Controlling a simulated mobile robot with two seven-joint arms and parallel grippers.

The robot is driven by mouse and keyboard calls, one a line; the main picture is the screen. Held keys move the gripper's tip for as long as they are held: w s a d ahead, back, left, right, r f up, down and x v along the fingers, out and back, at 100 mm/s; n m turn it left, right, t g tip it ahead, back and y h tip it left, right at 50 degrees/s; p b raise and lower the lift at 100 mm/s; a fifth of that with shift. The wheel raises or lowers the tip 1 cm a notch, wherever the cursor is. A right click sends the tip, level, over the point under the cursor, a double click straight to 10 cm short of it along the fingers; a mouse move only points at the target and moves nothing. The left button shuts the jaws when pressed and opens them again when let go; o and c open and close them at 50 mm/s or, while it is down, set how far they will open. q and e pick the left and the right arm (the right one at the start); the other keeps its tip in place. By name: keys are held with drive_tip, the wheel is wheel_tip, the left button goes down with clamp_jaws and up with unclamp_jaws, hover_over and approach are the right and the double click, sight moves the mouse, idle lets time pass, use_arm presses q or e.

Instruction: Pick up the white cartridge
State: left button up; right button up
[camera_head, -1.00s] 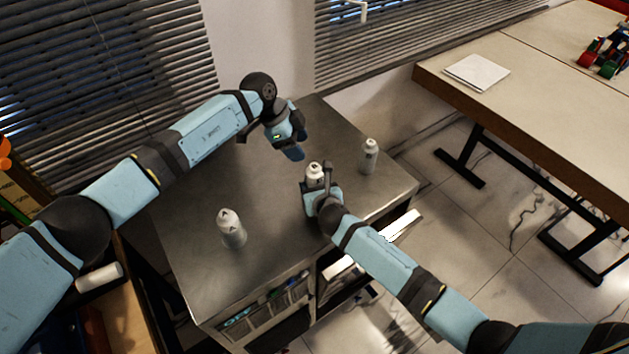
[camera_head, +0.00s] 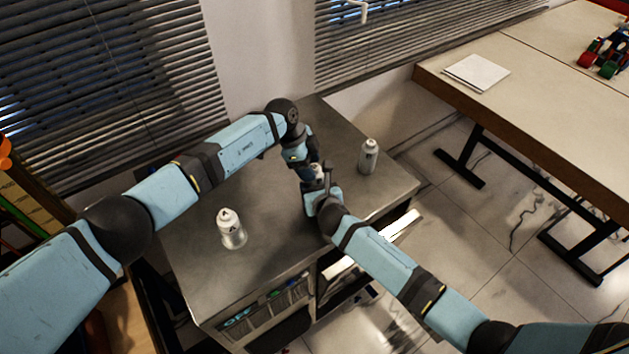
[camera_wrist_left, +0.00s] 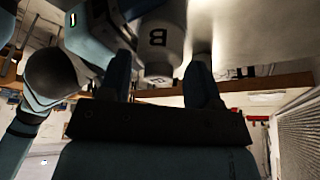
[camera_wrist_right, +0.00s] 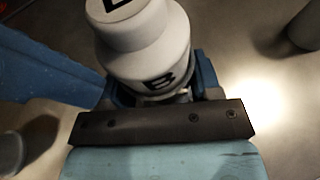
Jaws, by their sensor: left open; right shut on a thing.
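A white cartridge marked B (camera_head: 317,171) is upright between my two grippers at the middle of the metal cabinet top (camera_head: 270,200). My right gripper (camera_head: 321,190) is shut on it; in the right wrist view the cartridge (camera_wrist_right: 150,50) rises between the fingers. My left gripper (camera_head: 309,172) is open at the cartridge from the far side. In the left wrist view the cartridge (camera_wrist_left: 160,45) lies between the spread left fingers (camera_wrist_left: 160,82); I cannot tell whether they touch it. The arms hide much of it in the head view.
A white cartridge marked A (camera_head: 231,229) stands at the front left of the cabinet top. Another white cartridge (camera_head: 368,156) stands near the right edge. A pale table (camera_head: 560,70) with a stack of paper (camera_head: 477,72) is at the right.

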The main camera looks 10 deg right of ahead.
use_arm(q)
drive_tip(key=shift+x, duration=0.95)
drive_tip(key=shift+r, duration=0.1)
drive_tip(key=shift+c, duration=0.5)
drive_tip(key=c, duration=0.5)
wheel_tip(320, 180, up, 10)
drive_tip(key=shift+c, duration=0.2)
use_arm(e)
drive_tip(key=o, duration=1)
